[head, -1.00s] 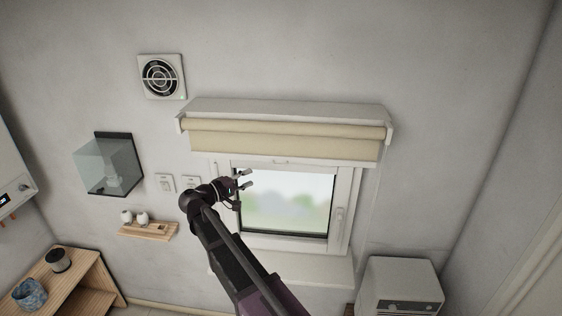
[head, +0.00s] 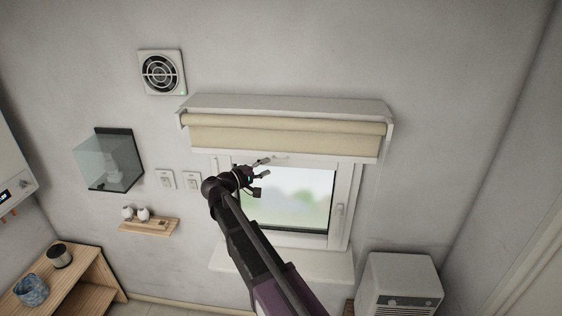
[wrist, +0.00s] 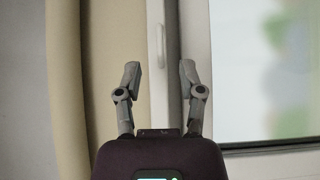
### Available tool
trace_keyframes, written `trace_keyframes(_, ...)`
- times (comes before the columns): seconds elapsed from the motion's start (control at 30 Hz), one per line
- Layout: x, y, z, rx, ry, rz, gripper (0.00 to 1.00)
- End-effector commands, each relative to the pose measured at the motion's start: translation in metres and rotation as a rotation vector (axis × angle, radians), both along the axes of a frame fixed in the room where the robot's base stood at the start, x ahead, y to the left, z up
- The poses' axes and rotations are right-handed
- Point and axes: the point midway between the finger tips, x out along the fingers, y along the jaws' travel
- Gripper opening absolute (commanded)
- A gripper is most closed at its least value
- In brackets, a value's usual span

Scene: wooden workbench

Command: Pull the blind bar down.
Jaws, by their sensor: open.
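The roller blind (head: 285,138) is cream and hangs a short way below its white housing above the window. The white blind bar (head: 320,157) runs along its lower edge, with a small pull at its middle. In the wrist view the scene is turned sideways, and the bar (wrist: 156,100) is an upright white strip with a raised grip near its top. My gripper (head: 265,167) is open and empty, at or just below the bar, left of its middle. In the wrist view the bar appears between the fingertips (wrist: 160,76); contact cannot be made out.
The window (head: 300,190) has a white frame and a handle on its right. Switches (head: 178,180), a small shelf (head: 149,226) and a glass box (head: 109,160) are on the wall to the left. A white appliance (head: 400,280) stands at lower right.

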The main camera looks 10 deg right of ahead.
Motion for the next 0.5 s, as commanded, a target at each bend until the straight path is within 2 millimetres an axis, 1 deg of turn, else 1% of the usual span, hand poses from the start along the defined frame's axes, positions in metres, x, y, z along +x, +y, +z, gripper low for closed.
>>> trace_keyframes(0.03,0.004,-0.008,0.000,0.000,0.000,-0.003,0.50)
trace_keyframes(0.2,0.016,-0.030,0.000,0.000,0.000,-0.003,0.50)
trace_keyframes(0.4,0.027,-0.052,0.000,0.000,0.000,-0.002,0.50)
trace_keyframes(0.5,0.030,-0.058,0.000,0.000,0.000,-0.001,0.50)
